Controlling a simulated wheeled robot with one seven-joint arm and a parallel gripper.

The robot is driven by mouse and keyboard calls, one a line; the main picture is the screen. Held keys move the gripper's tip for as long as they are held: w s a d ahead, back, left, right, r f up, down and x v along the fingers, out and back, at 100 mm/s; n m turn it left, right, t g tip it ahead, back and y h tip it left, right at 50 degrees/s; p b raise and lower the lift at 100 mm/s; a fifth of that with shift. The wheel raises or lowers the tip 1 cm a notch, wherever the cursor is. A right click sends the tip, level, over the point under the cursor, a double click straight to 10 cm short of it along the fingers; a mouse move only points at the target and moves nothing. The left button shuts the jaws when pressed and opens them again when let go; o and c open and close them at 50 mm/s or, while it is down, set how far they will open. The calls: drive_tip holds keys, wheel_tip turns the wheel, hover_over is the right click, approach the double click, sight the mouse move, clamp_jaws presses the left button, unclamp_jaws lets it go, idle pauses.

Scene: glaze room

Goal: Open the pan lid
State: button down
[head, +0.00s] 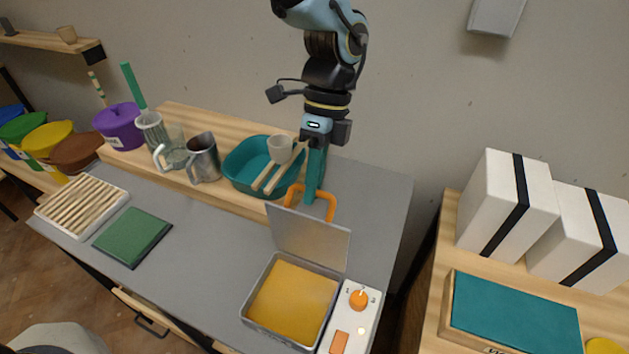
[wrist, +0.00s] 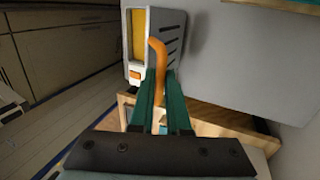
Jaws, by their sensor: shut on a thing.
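The grey rectangular pan (head: 245,312) stands at the front of the grey bench, with a flat yellow fill (head: 292,302) showing inside. Its grey lid (head: 308,242) is raised, standing roughly upright at the pan's back edge. The lid's orange loop handle (head: 328,203) is at its upper edge. My gripper (head: 311,192) comes down from above with its teal fingers shut on this handle. In the wrist view the handle (wrist: 158,58) runs between the two teal fingers (wrist: 160,84). The slotted lid (wrist: 171,42) and yellow fill (wrist: 138,35) show beyond it.
A control box with an orange knob (head: 358,299) adjoins the pan's right side. Behind and left stand a teal basin (head: 243,168), a metal mug (head: 204,160) and a purple pot (head: 119,127). A green pad (head: 132,238) lies left; grey bench between is clear.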

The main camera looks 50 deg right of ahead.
drive_tip(key=c, duration=0.9)
unclamp_jaws()
drive_tip(key=shift+f, duration=0.1)
drive_tip(key=b+v, duration=0.3)
drive_tip(key=v, duration=0.7)
drive_tip(key=shift+w+d+r, duration=0.1)
drive_tip(key=shift+d+r, duration=0.1)
drive_tip(key=shift+r, duration=0.15)
